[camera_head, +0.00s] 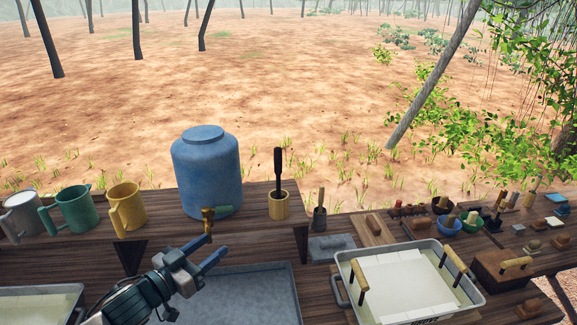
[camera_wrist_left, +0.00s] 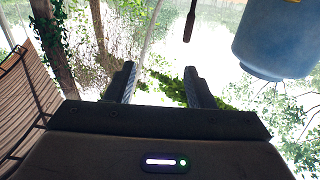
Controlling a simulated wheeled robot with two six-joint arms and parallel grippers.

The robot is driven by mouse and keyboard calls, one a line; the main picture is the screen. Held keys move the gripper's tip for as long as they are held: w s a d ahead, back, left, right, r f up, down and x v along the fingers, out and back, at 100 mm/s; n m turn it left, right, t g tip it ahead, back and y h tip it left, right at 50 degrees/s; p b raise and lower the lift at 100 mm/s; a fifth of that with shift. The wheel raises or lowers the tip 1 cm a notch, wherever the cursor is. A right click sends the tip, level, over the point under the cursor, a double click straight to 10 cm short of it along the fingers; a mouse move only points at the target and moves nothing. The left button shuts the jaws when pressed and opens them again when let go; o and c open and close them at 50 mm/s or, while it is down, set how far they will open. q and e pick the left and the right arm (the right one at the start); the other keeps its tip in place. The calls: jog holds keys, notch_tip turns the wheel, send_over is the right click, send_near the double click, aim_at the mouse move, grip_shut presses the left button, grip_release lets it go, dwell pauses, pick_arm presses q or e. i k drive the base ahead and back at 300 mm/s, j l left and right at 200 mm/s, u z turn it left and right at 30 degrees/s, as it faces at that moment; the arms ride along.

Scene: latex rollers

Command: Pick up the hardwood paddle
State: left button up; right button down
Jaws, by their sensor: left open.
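A dark, slim upright tool, which looks like the hardwood paddle (camera_head: 278,165), stands in a small wooden cup (camera_head: 279,206) at the back of the table, right of the blue barrel. Its lower end is hidden inside the cup. In the left wrist view the same dark tool (camera_wrist_left: 190,22) shows at the top, beyond the fingers and apart from them. My left gripper (camera_head: 215,247) is open and empty, in front of the barrel and left of and nearer than the cup. Its two spread fingers also show in the left wrist view (camera_wrist_left: 160,82). My right gripper is not in view.
The blue barrel (camera_head: 207,175) with a brass tap (camera_head: 208,214) stands close behind my left gripper. Yellow (camera_head: 127,207), green and grey jugs stand left. A grey tray (camera_head: 250,290) lies below. A smaller holder (camera_head: 320,218) stands right of the cup, and a white-filled tray (camera_head: 342,268) lies further right.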

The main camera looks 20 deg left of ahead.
aim_at(278, 159)
jog(key=i, duration=0.9)
